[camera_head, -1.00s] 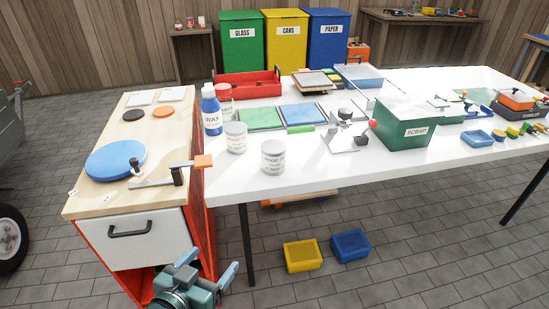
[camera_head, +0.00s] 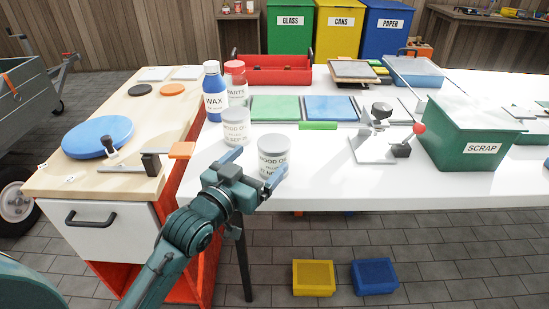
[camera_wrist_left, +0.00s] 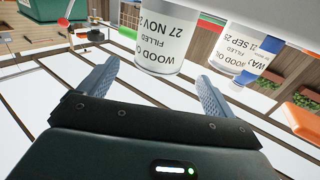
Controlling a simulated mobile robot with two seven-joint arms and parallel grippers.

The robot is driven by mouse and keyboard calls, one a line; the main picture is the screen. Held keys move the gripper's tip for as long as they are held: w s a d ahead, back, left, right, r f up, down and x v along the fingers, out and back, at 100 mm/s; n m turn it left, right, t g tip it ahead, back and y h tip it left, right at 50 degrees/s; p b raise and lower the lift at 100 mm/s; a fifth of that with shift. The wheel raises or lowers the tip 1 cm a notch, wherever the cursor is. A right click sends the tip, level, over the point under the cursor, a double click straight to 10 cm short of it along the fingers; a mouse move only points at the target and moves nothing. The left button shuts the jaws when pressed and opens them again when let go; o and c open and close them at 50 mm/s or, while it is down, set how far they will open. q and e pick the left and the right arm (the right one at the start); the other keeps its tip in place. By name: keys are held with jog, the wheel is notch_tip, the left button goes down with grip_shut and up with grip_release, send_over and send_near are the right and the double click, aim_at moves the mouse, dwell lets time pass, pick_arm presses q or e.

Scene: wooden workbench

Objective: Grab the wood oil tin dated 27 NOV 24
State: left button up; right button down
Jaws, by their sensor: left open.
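Two white wood oil tins stand upright on the white bench top near its front left corner. The nearer tin (camera_head: 274,158) shows in the left wrist view (camera_wrist_left: 162,45) with its label upside down, reading FILLED 27 NOV and a cut-off year. The other tin (camera_head: 236,128) stands behind and left; in the left wrist view (camera_wrist_left: 232,48) its label reads 21 SEP 25. My left gripper (camera_head: 254,167) is open and empty, close in front of the nearer tin. In the left wrist view that tin lies ahead, between the lines of the two fingers (camera_wrist_left: 158,75). My right gripper is not in view.
A blue wax bottle (camera_head: 214,92) and a red-lidded parts jar (camera_head: 237,84) stand behind the tins. A wooden-topped cabinet (camera_head: 100,165) adjoins on the left.

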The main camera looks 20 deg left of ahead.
aim_at(273, 148)
pick_arm(q)
jog(key=x, duration=0.4)
jog(key=b+x, duration=0.1)
jog(key=x, duration=0.1)
jog(key=shift+w+d+f, duration=0.15)
jog(key=shift+w+f, duration=0.1)
jog(key=shift+f, duration=0.05)
jog(key=c, duration=1.2)
jog(key=shift+c, duration=0.5)
jog(key=shift+r, duration=0.1)
